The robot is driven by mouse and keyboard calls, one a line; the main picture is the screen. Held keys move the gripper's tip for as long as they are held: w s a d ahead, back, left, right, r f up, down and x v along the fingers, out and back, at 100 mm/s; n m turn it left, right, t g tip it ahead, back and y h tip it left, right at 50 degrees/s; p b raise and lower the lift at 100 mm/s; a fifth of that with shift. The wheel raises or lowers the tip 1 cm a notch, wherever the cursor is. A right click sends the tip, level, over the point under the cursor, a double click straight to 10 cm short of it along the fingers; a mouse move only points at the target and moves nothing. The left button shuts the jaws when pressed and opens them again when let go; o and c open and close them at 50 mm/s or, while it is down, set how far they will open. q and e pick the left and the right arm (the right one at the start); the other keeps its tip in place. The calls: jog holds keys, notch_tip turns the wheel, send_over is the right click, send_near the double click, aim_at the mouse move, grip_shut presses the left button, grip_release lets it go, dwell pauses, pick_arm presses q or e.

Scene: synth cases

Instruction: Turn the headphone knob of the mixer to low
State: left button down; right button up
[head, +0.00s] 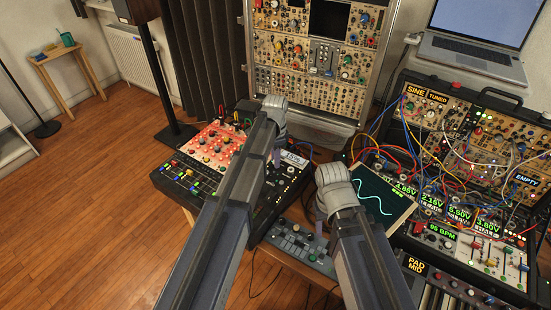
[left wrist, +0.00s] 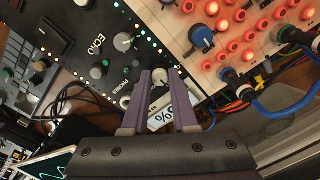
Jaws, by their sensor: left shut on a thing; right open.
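The mixer (head: 182,178) is a dark panel with colourful faders at the left and knobs towards the right. In the left wrist view, the headphone knob (left wrist: 160,77) sits beside the letters "ONES", between the two purple fingers of my left gripper (left wrist: 160,82). My left gripper (head: 277,155) is shut on this knob from above; the fingers hide its sides and I cannot read its pointer. A white tag with a percent sign (left wrist: 163,116) is close by, its digits partly hidden. My right gripper (head: 320,222) is open and empty, above the table right of the mixer.
A red-lit pad module (head: 213,146) lies at the mixer's back. A small grey keypad device (head: 300,247) lies in front, below my grippers. A tilted screen with a wave (head: 377,195) and a cabled synth case (head: 460,185) are at the right. Blue cables (left wrist: 280,102) run close to my left gripper.

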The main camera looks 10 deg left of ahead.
pick_arm(q)
jog(key=shift+n, duration=0.4)
jog(key=n, duration=0.5)
jog(key=shift+n, duration=0.3)
jog(key=n, duration=0.5)
jog(key=shift+n, duration=0.4)
jog(key=c, duration=0.7)
grip_release()
jog(key=shift+r, duration=0.15)
